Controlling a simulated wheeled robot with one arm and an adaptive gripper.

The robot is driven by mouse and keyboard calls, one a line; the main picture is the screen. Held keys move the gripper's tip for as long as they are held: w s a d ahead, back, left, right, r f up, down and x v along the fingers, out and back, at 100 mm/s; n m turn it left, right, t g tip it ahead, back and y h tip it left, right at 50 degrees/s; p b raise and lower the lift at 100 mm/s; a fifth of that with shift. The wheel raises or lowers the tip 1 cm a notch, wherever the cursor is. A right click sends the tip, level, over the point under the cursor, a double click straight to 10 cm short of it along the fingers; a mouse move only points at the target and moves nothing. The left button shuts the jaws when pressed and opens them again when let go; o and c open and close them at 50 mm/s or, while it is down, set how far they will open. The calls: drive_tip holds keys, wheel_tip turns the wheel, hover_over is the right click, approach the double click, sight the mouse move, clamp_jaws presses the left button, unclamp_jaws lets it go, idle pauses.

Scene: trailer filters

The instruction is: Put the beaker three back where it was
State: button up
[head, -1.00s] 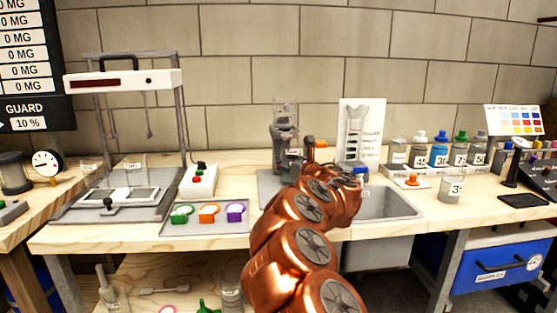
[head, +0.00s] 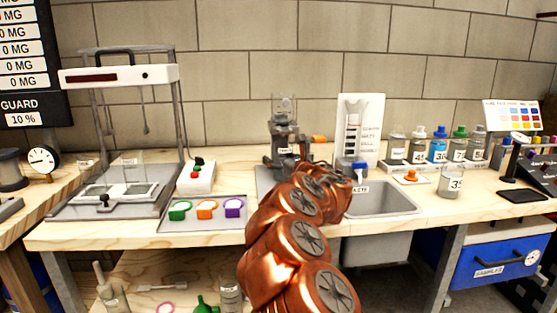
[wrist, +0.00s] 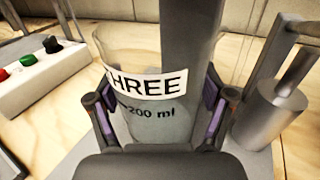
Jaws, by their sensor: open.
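Beaker three (wrist: 143,84) is a clear glass beaker with a white THREE label and a 200 ml mark. It fills the middle of the wrist view and stands in front of a dark grey post (wrist: 192,35). My gripper (wrist: 158,100) is open, with one finger on each side of the beaker. I cannot tell whether the fingers touch the glass. In the head view, my copper arm hides the gripper and the beaker cannot be made out clearly by the grey stand (head: 284,140).
A switch box (head: 197,178) and a tray (head: 203,223) of coloured pieces lie left of the stand. A sink (head: 385,200) is to its right. A numbered glass container (head: 451,181) stands farther right, before several capped bottles. A metal cylinder (wrist: 268,112) stands close to the right finger.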

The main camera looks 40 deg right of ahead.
drive_tip(key=shift+r+p, duration=0.1)
drive_tip(key=shift+p, duration=0.4)
drive_tip(key=v, duration=0.7)
drive_tip(key=shift+s, duration=0.35)
drive_tip(key=shift+a, duration=0.2)
